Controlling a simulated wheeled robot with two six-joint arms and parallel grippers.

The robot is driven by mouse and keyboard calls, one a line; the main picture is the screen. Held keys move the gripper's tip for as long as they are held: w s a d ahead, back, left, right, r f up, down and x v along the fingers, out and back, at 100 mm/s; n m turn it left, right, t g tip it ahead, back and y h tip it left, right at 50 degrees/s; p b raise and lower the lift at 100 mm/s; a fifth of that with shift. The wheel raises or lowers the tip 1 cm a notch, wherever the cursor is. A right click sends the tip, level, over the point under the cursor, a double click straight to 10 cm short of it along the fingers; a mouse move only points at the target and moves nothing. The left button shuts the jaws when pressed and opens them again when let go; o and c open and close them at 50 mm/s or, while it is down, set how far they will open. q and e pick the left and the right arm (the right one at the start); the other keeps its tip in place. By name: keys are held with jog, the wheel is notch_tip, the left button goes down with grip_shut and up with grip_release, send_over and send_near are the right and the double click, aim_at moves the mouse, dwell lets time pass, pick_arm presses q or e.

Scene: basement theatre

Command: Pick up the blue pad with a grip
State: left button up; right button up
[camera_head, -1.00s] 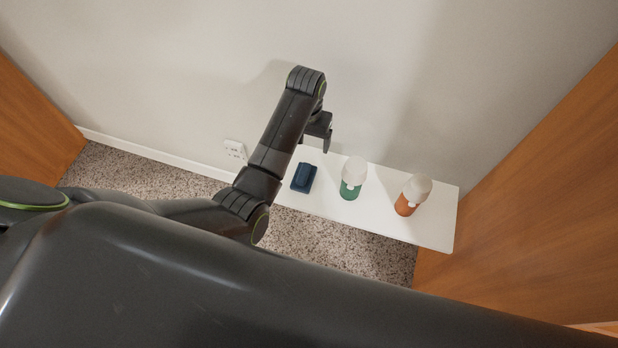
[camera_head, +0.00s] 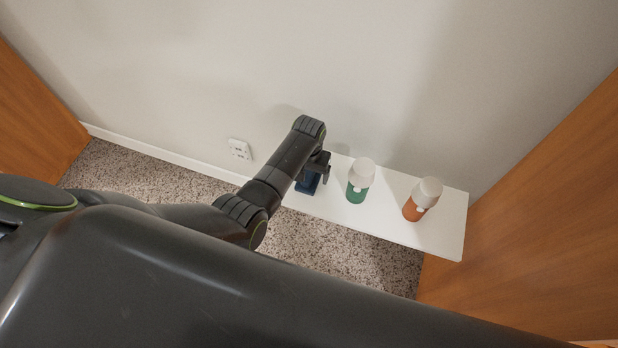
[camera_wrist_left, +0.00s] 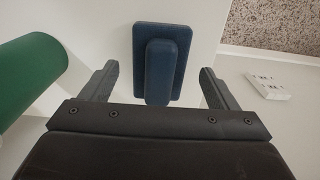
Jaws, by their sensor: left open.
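The blue pad (camera_head: 309,185) lies on the white shelf (camera_head: 404,220), partly hidden behind my left gripper (camera_head: 321,168) in the head view. In the left wrist view the pad (camera_wrist_left: 161,60) shows as a flat dark blue plate with a raised, rounded grip along its middle. My left gripper (camera_wrist_left: 158,88) is open and empty, with one finger to each side of the grip, which reaches toward the space between them. I cannot tell how far above the pad the fingers are. My right gripper is not in view.
A green bottle with a white top (camera_head: 360,180) stands right of the pad, and an orange one (camera_head: 422,199) stands farther right. A wall rises behind the shelf. A wooden panel (camera_head: 540,225) closes the right side. A white wall socket (camera_head: 239,149) is at left.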

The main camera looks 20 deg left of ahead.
aim_at(309, 173)
pick_arm(q)
jog(key=shift+f, duration=0.9)
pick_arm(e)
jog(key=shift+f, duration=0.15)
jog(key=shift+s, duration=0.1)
